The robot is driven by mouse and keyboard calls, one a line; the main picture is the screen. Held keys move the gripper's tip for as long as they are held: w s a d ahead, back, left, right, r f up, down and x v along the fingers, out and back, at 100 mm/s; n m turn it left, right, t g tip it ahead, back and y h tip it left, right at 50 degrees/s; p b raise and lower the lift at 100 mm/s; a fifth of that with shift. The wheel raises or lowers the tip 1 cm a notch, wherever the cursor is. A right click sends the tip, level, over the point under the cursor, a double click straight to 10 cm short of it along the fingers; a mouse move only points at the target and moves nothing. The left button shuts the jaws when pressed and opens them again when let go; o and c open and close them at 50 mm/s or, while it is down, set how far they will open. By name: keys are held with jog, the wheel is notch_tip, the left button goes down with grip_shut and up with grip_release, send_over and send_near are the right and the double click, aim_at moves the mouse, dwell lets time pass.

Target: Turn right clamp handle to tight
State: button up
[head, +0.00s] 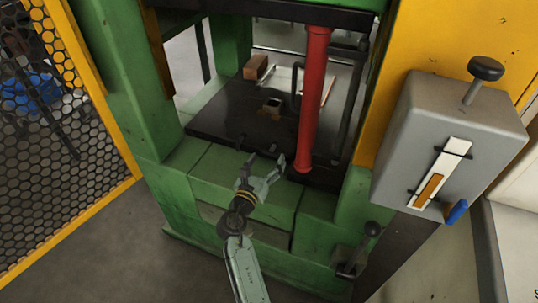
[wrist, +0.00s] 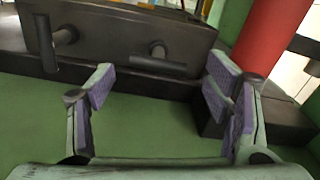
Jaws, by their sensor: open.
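The right clamp handle (wrist: 145,66) is a dark bar lying roughly level on a short round stub, on the front of the dark press bed. The left clamp handle (wrist: 47,42) is a similar bar standing roughly upright. My gripper (wrist: 162,82) is open and empty, its purple-padded fingers spread on either side of the right handle's line. The handle shows between and beyond the fingertips, apparently untouched. In the head view my gripper (head: 265,167) is at the front edge of the dark bed (head: 225,122); the handles are small and hard to make out there.
A red column (head: 314,95) stands just right of the gripper. The green press frame (head: 110,75) surrounds the bed. A grey control box (head: 450,135) with a black knob is at right, above a lever (head: 360,250). A yellow mesh fence (head: 55,150) is at left.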

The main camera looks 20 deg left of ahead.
aim_at(273, 149)
jog(key=shift+w, duration=1.15)
jog(key=shift+c, duration=0.6)
jog(key=shift+d, duration=0.1)
jog(key=c, duration=0.9)
